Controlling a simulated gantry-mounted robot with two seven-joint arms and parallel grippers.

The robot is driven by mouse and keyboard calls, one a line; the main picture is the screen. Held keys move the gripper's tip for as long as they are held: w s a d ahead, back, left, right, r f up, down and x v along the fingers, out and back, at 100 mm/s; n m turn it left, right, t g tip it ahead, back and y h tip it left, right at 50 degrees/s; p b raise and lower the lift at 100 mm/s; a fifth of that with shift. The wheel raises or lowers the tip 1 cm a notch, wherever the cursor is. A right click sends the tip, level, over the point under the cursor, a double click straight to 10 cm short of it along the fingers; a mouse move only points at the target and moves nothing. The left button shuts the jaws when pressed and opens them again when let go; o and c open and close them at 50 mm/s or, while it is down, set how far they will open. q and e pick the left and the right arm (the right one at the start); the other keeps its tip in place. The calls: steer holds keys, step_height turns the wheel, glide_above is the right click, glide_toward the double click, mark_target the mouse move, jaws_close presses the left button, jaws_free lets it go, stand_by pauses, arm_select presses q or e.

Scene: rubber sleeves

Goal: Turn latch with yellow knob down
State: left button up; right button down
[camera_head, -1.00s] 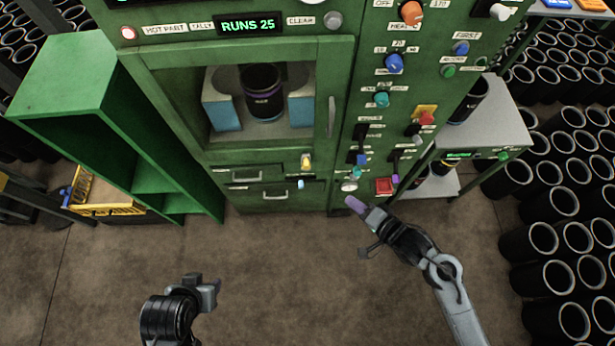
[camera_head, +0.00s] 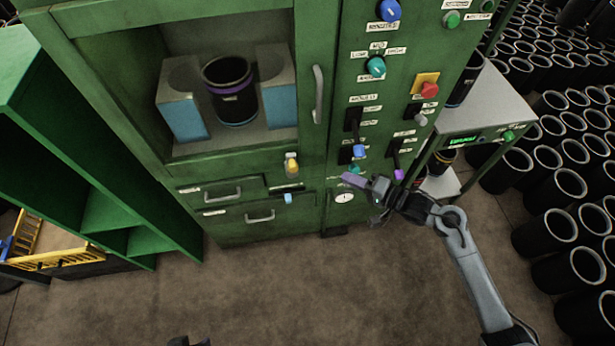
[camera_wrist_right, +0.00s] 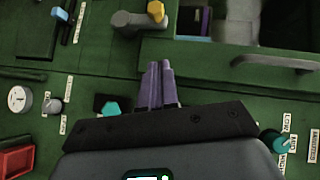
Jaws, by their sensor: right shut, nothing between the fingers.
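The latch with the yellow knob (camera_head: 292,166) is on the green cabinet front, below the window door's right part. In the right wrist view the yellow knob (camera_wrist_right: 156,11) is at the top, at the end of a short grey latch arm (camera_wrist_right: 133,21). My right gripper (camera_head: 352,180) is shut and empty, to the right of and slightly below the latch, in front of the cabinet. Its purple fingers (camera_wrist_right: 160,85) point toward the knob in the wrist view, apart from it in the picture. Of my left gripper (camera_head: 190,341), only dark tips show at the bottom edge.
A blue-knobbed latch (camera_head: 288,198) sits below the yellow one, near the drawer handles (camera_head: 260,216). A vertical door handle (camera_head: 318,95) is above right. Several knobs and levers, including a purple-tipped lever (camera_head: 398,174), crowd the panel near my right gripper. The floor in front is clear.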

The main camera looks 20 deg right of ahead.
steer(key=shift+w+f, duration=0.1)
steer(key=shift+w, duration=0.15)
stand_by(0.3)
steer(key=b, duration=0.3)
glide_toward(291, 165)
steer(key=w+d+f, duration=0.1)
steer(key=w+d, duration=0.2)
steer(key=w, duration=0.1)
steer(key=a, duration=0.2)
steer(key=a+f, duration=0.1)
steer(key=a, duration=0.1)
steer(key=shift+w+a+b, duration=0.1)
steer(key=shift+w+b, duration=0.2)
steer(key=shift+w, duration=0.1)
